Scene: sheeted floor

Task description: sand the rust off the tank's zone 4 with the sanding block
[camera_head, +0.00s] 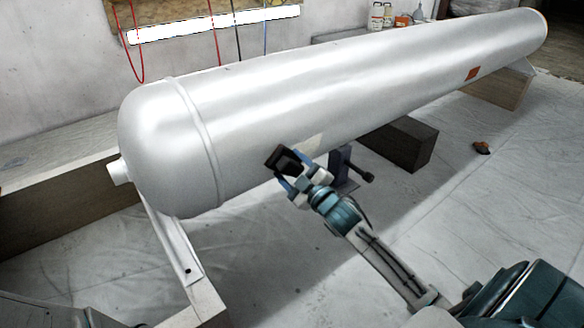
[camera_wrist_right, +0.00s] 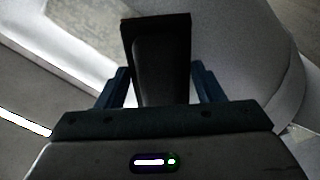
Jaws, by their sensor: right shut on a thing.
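The long silver tank (camera_head: 330,80) lies across the head view, its rounded end at the left. My right gripper (camera_head: 290,178) is at the tank's lower near side, shut on the dark sanding block (camera_head: 282,158). In the right wrist view the block (camera_wrist_right: 158,60) stands between the two blue fingers. I cannot tell whether the block touches the tank. A dull beige patch (camera_head: 310,143) shows on the tank just beyond the block. A small orange-red patch (camera_head: 473,73) shows toward the tank's far end. No zone numbers are readable. My left gripper is out of view.
A dark block (camera_head: 402,143) and a dark stand with a handle (camera_head: 343,170) are under the tank. A pale support (camera_head: 172,245) is near its left end. A small brown object (camera_head: 482,147) lies on the sheeted floor (camera_head: 500,230), which is mostly clear at right.

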